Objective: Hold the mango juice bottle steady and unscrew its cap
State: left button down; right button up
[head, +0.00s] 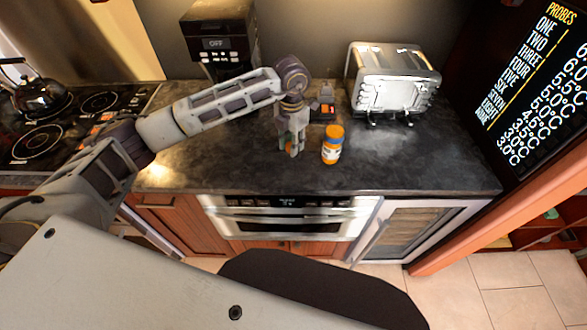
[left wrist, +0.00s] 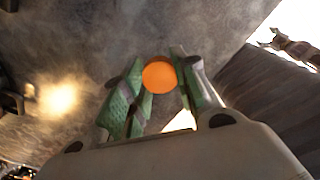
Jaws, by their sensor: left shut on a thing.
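The mango juice bottle (head: 331,152), orange with a pale label, stands upright on the dark counter. Its top looks orange; I cannot tell whether a cap sits on it. My left gripper (head: 290,148) is just left of the bottle, apart from it and low over the counter. In the left wrist view, the green-padded fingers are shut on a round orange thing (left wrist: 159,76), which looks like a cap. A little orange shows between the fingers in the head view too. My right gripper is in neither view.
A silver toaster (head: 392,82) stands behind the bottle to the right. A coffee maker (head: 219,38) stands at the back, and a stove with a kettle (head: 38,97) is at left. The counter right of the bottle is clear.

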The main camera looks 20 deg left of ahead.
pick_arm(q)
jog(key=n, duration=0.3)
jog(key=r+n, duration=0.1)
jog(key=n, duration=0.1)
jog(key=shift+s+d, duration=0.25)
jog(key=shift+s, duration=0.05)
jog(key=n, duration=0.4)
jog(key=r+n, duration=0.1)
jog(key=n, duration=0.1)
jog(key=shift+s+d, duration=0.2)
jog(key=shift+s, duration=0.15)
jog(key=shift+s+d+r+n, duration=0.1)
jog(key=shift+s+r+n, duration=0.15)
jog(key=shift+n, duration=1.6)
jog(key=shift+s+d+r+n, duration=0.1)
jog(key=shift+r+n, duration=0.2)
jog(key=shift+n, duration=1.5)
jog(key=shift+s+r+n, duration=0.2)
jog(key=shift+r+n, duration=0.05)
jog(key=shift+n, duration=1.6)
jog(key=shift+f+p, duration=0.35)
jog(key=shift+f, duration=2.8)
